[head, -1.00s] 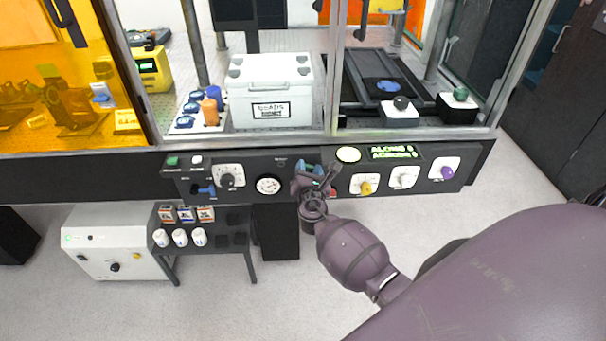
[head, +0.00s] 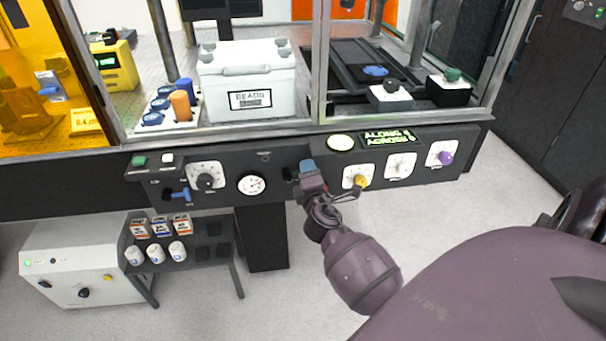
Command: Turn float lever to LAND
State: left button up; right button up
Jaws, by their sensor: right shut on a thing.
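My right gripper (head: 312,184) is at the dark front panel (head: 225,162), between the round dial gauge and the yellow knob. It is shut on what appears to be the float lever, a small part with a blue top (head: 307,166) at the fingers. The gripper and wrist hide most of the lever and any labels there, so I cannot read its setting. My left gripper is not in view.
A dial gauge (head: 251,184), a black knob (head: 205,181) and a blue-handled valve (head: 180,194) are to the left. Yellow (head: 361,181), white (head: 399,167) and purple (head: 445,158) knobs sit to the right. A lit green display (head: 388,139) is above them.

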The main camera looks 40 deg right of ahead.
jog(key=shift+f+m+b, duration=0.8)
jog(key=shift+m, duration=0.7)
jog(key=o, duration=0.9)
jog(key=shift+s, duration=0.1)
